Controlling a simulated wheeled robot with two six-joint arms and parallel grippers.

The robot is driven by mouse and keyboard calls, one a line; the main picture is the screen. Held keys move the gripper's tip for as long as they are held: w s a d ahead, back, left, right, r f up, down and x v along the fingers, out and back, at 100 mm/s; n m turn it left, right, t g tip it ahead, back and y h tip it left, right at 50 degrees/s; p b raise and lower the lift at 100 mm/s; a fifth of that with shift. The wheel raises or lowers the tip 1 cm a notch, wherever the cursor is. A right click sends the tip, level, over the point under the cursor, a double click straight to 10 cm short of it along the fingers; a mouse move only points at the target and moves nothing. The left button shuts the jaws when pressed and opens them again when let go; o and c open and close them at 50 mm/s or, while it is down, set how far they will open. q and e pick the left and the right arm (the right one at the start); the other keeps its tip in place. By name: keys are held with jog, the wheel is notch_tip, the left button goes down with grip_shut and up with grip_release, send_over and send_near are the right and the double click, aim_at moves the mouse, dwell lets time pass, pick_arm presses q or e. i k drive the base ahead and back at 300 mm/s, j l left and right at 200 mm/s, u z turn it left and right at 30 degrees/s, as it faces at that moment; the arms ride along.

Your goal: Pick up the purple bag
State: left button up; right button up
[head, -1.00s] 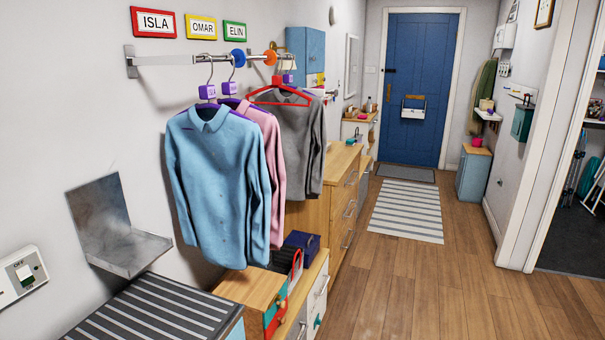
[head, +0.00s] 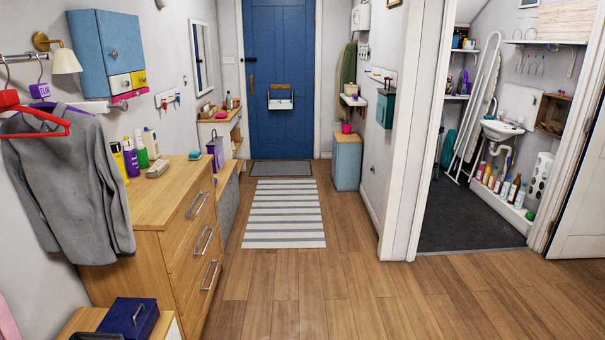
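A small purple bag-like thing (head: 216,152) stands past the far end of the wooden chest of drawers, in the left middle of the head view. It is small in the picture, and I cannot tell for sure that it is the purple bag. The chest partly hides what it stands on. Neither of my grippers shows in the head view.
The wooden chest of drawers (head: 153,204) stands along the left wall with several bottles on top. A grey shirt (head: 70,185) hangs at the left. A dark blue box (head: 130,318) is low in front. The wooden floor (head: 290,285) and striped rug (head: 284,213) are clear up to the blue door (head: 279,80).

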aim_at(214, 146)
jog(key=i+l, duration=0.1)
jog(key=i, duration=2.75)
jog(key=i+u, duration=0.15)
jog(key=i, duration=0.95)
jog(key=i+l, duration=0.15)
jog(key=i, duration=1)
jog(key=i+u, duration=0.35)
jog(key=i, duration=0.4)
jog(key=i+l+u, duration=0.2)
jog(key=i+u, duration=0.15)
jog(key=i, duration=0.4)
